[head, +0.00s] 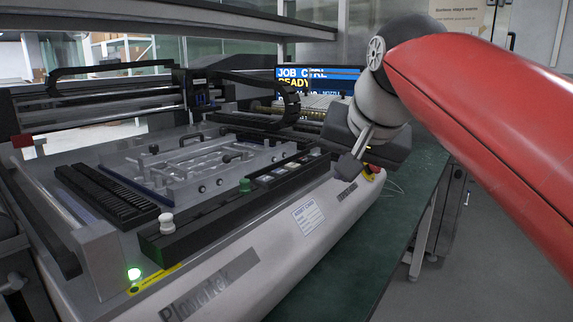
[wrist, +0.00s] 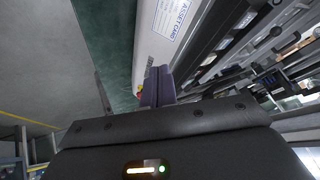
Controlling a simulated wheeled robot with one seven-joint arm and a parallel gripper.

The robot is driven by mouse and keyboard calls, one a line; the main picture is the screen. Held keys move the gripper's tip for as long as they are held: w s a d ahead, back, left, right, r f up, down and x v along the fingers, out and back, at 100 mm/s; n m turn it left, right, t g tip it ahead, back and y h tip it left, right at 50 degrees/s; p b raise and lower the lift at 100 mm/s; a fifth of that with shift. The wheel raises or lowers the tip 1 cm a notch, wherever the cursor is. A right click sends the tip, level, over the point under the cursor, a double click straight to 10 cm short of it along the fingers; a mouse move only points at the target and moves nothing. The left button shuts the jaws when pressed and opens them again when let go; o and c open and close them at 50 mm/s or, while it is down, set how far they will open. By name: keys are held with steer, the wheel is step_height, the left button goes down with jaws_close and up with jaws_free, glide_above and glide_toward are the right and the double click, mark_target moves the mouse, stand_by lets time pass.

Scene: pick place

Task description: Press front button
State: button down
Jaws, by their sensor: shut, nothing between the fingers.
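A white machine (head: 290,225) stands on a green bench, its long front panel facing me. A glowing green button (head: 134,273) sits at the panel's near-left end, beside a yellow label. A red and yellow button (head: 372,172) sits at the far-right end, partly hidden behind my gripper. A bit of it also shows in the wrist view (wrist: 139,90), beside the fingers. I cannot tell which one the task calls the front button. My gripper (head: 350,168) is shut and empty near the machine's far-right end. Its closed fingers show in the wrist view (wrist: 157,76). Contact cannot be told.
A metal fixture plate (head: 190,165) and a rail gantry (head: 100,95) lie behind. A lit screen (head: 300,78) stands at the back. The green bench (head: 345,255) is bare in front.

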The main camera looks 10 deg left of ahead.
mark_target(283, 173)
steer(key=w+a+r+y, duration=0.2)
steer(key=a+r+y, duration=0.1)
steer(key=a+r, duration=0.7)
steer(key=shift+w+a+p, duration=0.4)
steer(key=shift+a+p, duration=0.05)
steer(key=shift+f, duration=0.1)
step_height(283, 173, down, 9)
steer(key=b, duration=0.4)
steer(key=shift+r, duration=0.2)
steer(key=shift+f, duration=0.1)
stand_by(1.2)
steer(key=shift+f, duration=0.3)
